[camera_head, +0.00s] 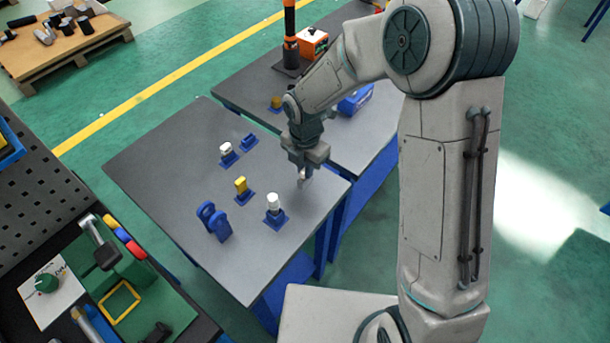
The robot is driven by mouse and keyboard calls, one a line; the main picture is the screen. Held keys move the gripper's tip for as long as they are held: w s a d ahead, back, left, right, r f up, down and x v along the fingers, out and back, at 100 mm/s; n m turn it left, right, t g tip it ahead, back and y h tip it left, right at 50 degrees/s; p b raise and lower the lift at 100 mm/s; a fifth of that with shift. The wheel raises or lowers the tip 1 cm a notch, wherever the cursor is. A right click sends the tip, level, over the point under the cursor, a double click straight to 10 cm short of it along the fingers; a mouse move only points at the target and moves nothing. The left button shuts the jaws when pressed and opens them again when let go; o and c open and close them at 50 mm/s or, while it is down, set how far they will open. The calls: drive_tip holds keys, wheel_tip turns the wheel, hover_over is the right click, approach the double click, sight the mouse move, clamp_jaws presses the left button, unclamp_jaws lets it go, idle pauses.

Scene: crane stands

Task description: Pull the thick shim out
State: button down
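My gripper (303,178) points down above the right part of the grey table, near its edge. The finger gap is too small to read, and I see nothing clearly held. Several small pieces stand in blue bases on the table: a white piece (273,202) nearest the gripper on its lower left, a yellow piece (241,184) further left, and a white-topped piece (226,149) further back. I cannot tell which of them, if any, is the thick shim. The gripper is apart from all of them in the picture.
A blue two-plate stand (214,222) and a low blue block (249,140) also stand on the grey table (160,165). A second table behind holds an orange box (312,42), a dark post and a blue bin (356,99). A tool bench is at lower left.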

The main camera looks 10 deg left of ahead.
drive_tip(key=shift+r, duration=0.2)
drive_tip(key=shift+r+p, duration=2.75)
drive_tip(key=shift+r, duration=0.25)
